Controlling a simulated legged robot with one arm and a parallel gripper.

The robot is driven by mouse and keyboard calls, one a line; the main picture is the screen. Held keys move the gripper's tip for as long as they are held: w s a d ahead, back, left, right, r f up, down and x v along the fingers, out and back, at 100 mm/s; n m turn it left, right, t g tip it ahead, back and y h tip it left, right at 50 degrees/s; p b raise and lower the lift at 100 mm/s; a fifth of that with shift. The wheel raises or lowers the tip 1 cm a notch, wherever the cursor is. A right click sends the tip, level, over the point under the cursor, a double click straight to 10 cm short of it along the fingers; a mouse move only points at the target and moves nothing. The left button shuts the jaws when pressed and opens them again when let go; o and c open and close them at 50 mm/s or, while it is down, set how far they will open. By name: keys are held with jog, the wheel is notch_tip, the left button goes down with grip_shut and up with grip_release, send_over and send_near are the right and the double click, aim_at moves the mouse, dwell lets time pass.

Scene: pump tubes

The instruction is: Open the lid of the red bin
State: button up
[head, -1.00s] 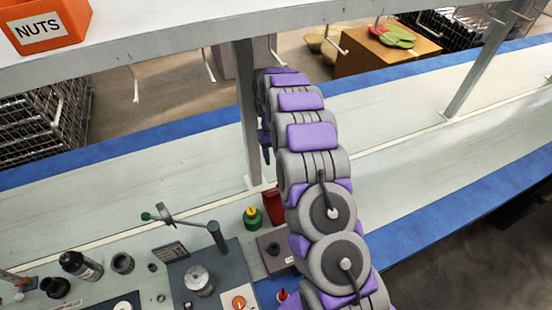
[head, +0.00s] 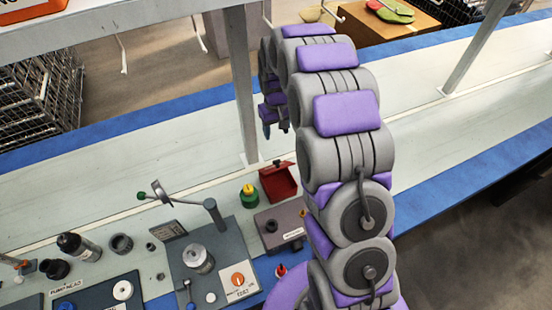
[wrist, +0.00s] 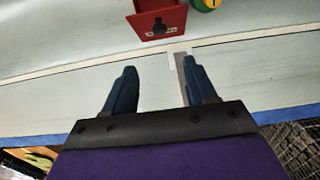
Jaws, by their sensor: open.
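The red bin (head: 279,183) is small and stands on the bench right of the shelf post, with a small dark knob near its top. In the wrist view the red bin (wrist: 150,22) is at the top edge, partly cut off, with its dark knob towards my gripper. I cannot tell how its lid stands. My gripper (wrist: 159,63) is open and empty, its two dark fingers apart and pointing towards the bin, not touching it. In the head view my gripper (head: 276,127) hangs above and behind the bin, partly hidden by my arm.
A green and yellow button (head: 249,195) stands left of the bin. A grey labelled block (head: 281,225) is in front of it. A vertical shelf post (head: 243,85) rises close to my gripper. The bench to the right is clear.

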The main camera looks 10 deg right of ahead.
aim_at(275, 164)
notch_tip(275, 164, down, 17)
jog(key=b, duration=0.3)
jog(key=shift+r, duration=0.15)
grip_shut()
dwell(0.5)
